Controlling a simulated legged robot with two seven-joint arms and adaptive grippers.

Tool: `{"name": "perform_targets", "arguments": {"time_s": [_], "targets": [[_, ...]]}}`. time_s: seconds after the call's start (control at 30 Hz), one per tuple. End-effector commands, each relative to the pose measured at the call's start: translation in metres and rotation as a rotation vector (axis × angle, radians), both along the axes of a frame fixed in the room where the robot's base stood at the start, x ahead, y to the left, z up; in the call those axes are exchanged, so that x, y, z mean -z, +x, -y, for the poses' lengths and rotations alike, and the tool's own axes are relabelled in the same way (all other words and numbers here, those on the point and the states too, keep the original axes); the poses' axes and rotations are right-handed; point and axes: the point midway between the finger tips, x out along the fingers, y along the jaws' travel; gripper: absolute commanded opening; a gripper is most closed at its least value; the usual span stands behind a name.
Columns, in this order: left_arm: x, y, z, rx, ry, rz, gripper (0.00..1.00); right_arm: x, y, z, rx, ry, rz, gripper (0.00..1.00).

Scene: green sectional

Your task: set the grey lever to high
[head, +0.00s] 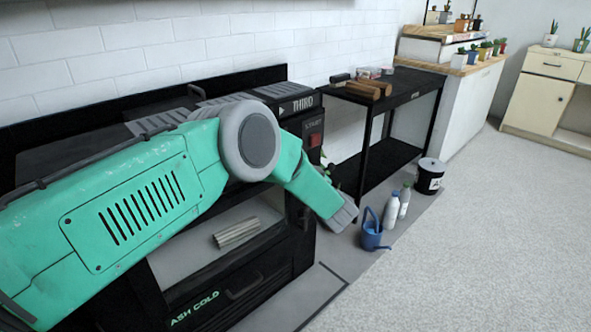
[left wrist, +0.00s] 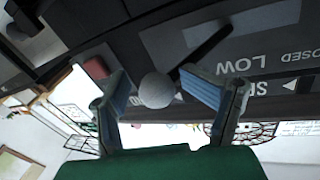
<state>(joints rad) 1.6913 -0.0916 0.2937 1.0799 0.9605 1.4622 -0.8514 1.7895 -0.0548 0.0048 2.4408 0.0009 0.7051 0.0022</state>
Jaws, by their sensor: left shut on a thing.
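The left wrist view shows the grey lever (left wrist: 157,91) as a round pale knob, with a dark bar (left wrist: 205,46) beside it running up to the panel. My left gripper (left wrist: 156,84) has its two blue-padded fingers on either side of the knob and is shut on it. The word LOW (left wrist: 243,64) is upside down on the dark panel, right of the knob. In the head view my left arm covers much of the black stove (head: 225,292); the lever and the gripper's fingers are hidden there. My right gripper is in neither view.
The stove has a panel marked THIRD (head: 308,102) and a red button (head: 315,140). A black table (head: 405,98) with logs stands to its right. A blue watering can (head: 372,232), white bottles (head: 391,211) and a black bucket (head: 430,177) stand on the floor. The carpet at right is clear.

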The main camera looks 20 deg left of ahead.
Motion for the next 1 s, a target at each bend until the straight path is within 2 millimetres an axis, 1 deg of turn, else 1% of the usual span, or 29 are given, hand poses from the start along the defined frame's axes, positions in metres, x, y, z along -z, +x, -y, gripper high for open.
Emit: {"name": "perform_targets", "arguments": {"time_s": [0.03, 0.23, 0.37, 0.47, 0.7, 0.8, 0.9, 1.0], "targets": [[-0.003, 0.002, 0.003, 0.008, 0.000, 0.005, 0.47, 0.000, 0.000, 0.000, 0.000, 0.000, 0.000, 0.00], [-0.003, 0.002, 0.005, 0.010, -0.001, 0.005, 0.47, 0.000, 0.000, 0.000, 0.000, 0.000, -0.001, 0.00], [-0.002, -0.003, 0.012, 0.011, -0.003, 0.003, 0.47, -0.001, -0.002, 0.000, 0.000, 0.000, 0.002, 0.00], [-0.001, -0.013, 0.024, 0.012, -0.003, 0.002, 0.47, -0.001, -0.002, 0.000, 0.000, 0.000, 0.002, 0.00], [0.000, -0.047, 0.063, 0.009, -0.003, 0.000, 0.47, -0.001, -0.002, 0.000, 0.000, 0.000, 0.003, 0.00], [0.001, -0.059, 0.076, 0.007, -0.002, -0.001, 0.47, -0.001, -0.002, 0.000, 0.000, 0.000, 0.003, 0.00], [0.002, -0.068, 0.086, 0.004, -0.004, -0.002, 0.47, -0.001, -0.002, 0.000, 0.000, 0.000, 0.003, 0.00], [0.002, -0.073, 0.092, 0.003, -0.004, -0.001, 0.47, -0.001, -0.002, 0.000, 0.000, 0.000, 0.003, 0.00]]}}
